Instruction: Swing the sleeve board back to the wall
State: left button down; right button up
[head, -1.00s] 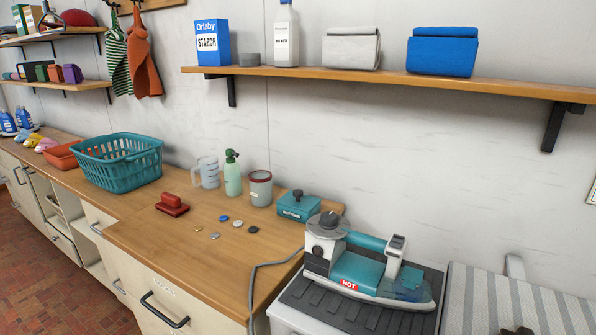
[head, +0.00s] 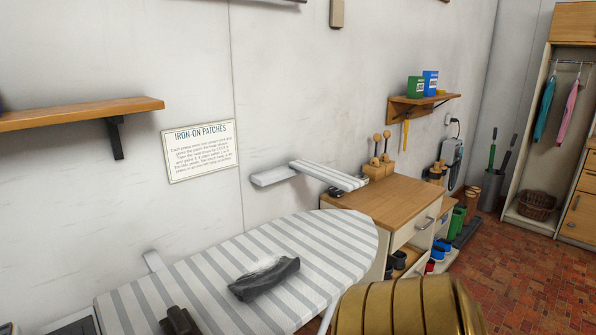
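The sleeve board (head: 327,175) is a narrow, grey-and-white striped board with a rounded end. In the head view it sticks out from the wall above the far end of the ironing board, angled towards the right. A pale grey bracket (head: 272,177) at the wall carries its left end. The large striped ironing board (head: 205,290) lies below it. Neither of my grippers is clearly visible in the head view, and nothing is seen touching the sleeve board.
A dark grey crumpled item (head: 264,279) and a dark object (head: 178,321), cut by the frame edge, lie on the ironing board. A wall shelf (head: 85,113) and a sign (head: 199,151) are left. Brick floor (head: 520,270) is open at right.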

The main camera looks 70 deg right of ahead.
aim_at(340, 180)
jog(key=z, duration=2.4)
